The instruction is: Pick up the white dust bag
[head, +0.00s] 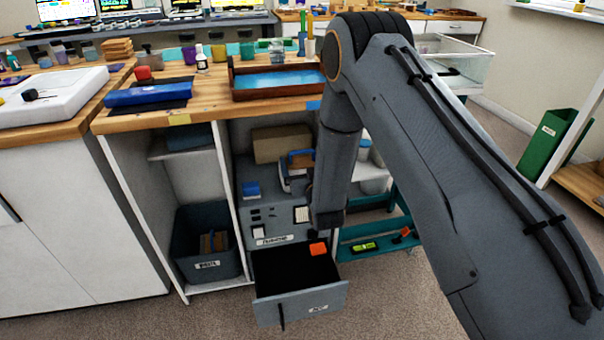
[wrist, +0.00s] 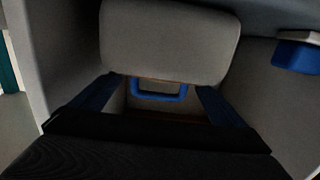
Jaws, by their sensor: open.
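The white dust bag shows in the wrist view as a pale rounded block (wrist: 170,40) with a blue loop (wrist: 158,96) beside it that looks like its handle. In the head view its whitish side (head: 289,181) shows inside the cabinet bay, partly hidden by my arm. My gripper (wrist: 155,104) is open, with one blue finger on each side of the loop. I cannot tell whether the fingers touch it. In the head view my wrist hangs in front of the bay and the fingertips cannot be made out.
A grey unit with an open drawer (head: 300,303) sits below the bag. A brown box (head: 281,144) stands behind it, and a small blue box (head: 250,189) to its left. The bay's white divider (head: 236,220) is at left. A teal trolley (head: 370,240) is at right.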

